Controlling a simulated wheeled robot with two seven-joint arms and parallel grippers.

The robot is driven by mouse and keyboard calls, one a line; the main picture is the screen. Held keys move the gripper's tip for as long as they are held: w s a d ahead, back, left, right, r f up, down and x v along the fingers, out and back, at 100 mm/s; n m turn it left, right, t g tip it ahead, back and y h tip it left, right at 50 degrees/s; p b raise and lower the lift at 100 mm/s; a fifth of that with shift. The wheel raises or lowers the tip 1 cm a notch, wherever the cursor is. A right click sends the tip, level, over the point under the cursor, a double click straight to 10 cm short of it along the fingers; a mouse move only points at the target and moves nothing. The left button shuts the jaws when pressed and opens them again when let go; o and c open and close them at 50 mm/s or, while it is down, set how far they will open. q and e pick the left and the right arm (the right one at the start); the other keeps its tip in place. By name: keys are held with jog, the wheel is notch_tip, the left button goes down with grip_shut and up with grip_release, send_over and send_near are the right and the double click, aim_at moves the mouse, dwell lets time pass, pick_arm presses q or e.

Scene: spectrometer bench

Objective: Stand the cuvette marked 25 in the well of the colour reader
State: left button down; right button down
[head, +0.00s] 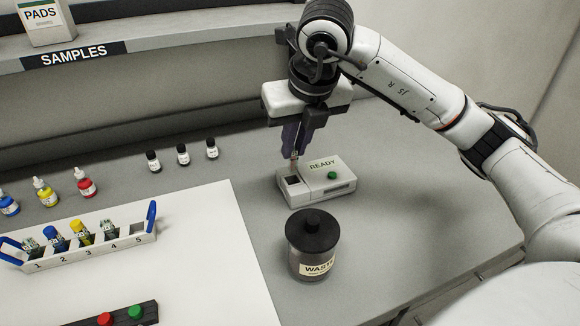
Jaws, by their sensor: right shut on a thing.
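The colour reader (330,189) is a white box on the grey bench, with a READY display and a green button. Its dark square well (293,180) is at its left end. My right gripper (294,150) points down just above the well. It is shut on a small, narrow cuvette (294,158), whose lower end is over or at the well; I cannot tell whether it has entered. The number on the cuvette is too small to read. My left gripper is not in view.
A WASTE jar (313,250) with a black lid stands in front of the reader. A numbered rack (100,246) with blue handles holds several items at the left. Dropper bottles (85,182) and small black-capped vials (183,155) stand behind. Bench right of the reader is clear.

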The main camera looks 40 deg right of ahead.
aim_at(294, 165)
jog(key=shift+f, duration=2.7)
jog(key=c, duration=1.8)
grip_release()
jog(key=shift+w, duration=0.1)
jog(key=shift+o, duration=0.2)
jog(key=p+v, duration=0.1)
jog(key=v, duration=1.1)
